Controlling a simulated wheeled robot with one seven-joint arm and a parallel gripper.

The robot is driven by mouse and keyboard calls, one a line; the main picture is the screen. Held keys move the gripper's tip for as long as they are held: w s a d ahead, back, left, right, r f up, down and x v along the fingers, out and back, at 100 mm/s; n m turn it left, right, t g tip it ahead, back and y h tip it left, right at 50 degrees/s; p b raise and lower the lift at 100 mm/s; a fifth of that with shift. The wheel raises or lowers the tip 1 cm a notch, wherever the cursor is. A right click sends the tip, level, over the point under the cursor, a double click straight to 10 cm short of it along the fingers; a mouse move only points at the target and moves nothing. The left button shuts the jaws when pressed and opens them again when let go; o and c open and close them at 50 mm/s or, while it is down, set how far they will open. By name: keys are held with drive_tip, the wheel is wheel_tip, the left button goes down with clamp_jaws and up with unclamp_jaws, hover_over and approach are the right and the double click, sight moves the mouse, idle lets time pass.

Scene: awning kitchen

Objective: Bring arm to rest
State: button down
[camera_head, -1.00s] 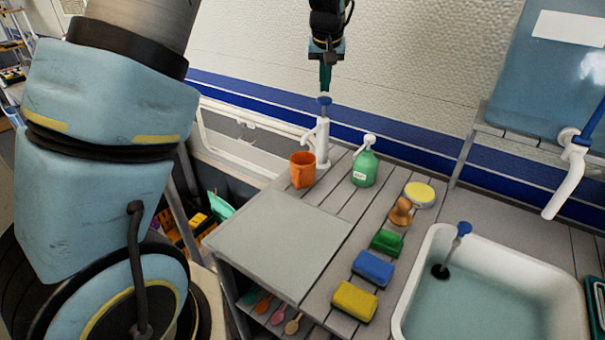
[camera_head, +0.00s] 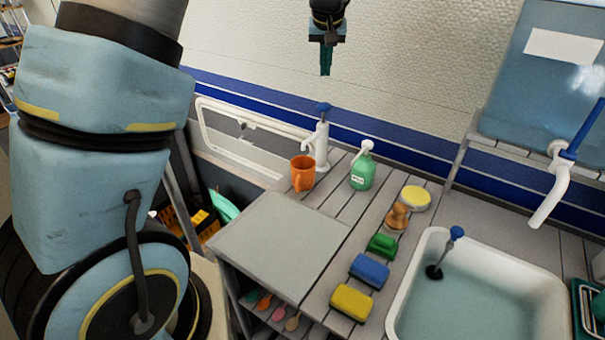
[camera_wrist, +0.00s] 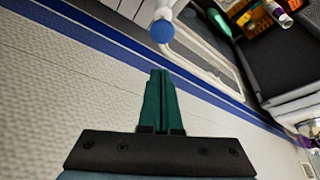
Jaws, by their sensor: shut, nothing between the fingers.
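My gripper (camera_head: 326,60) hangs at the top middle of the head view, pointing down, in front of the white wall and above the white pump tap (camera_head: 318,145) with its blue top. Its green fingers are together and hold nothing. In the wrist view the gripper (camera_wrist: 158,85) also shows with its fingers side by side. The blue knob (camera_wrist: 162,31) of the tap is beyond the fingertips there, apart from them.
The counter holds an orange mug (camera_head: 302,173), a green soap bottle (camera_head: 363,170), a brush (camera_head: 397,217) and several sponges beside the sink (camera_head: 415,285). A blue water tank (camera_head: 545,75) with a spout stands at right. The left counter panel (camera_head: 280,240) is bare.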

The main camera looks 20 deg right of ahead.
idle(0.3)
drive_tip(key=s+a+f+n+g+b, duration=0.1)
drive_tip(key=s+a+f, duration=0.15)
drive_tip(key=a, duration=0.85)
drive_tip(key=s+a+f+n+b, duration=0.1)
drive_tip(key=s+a+f, duration=0.15)
drive_tip(key=a, duration=0.75)
drive_tip(key=s+a+f, duration=0.2)
drive_tip(key=s+a, duration=0.5)
drive_tip(key=s+a+f+n+g+y, duration=0.1)
drive_tip(key=s+a+f, duration=0.2)
drive_tip(key=s+a, duration=0.3)
drive_tip(key=shift+s+a+f+g+b, duration=0.3)
drive_tip(key=shift+s+a, duration=0.1)
drive_tip(key=shift+a, duration=0.25)
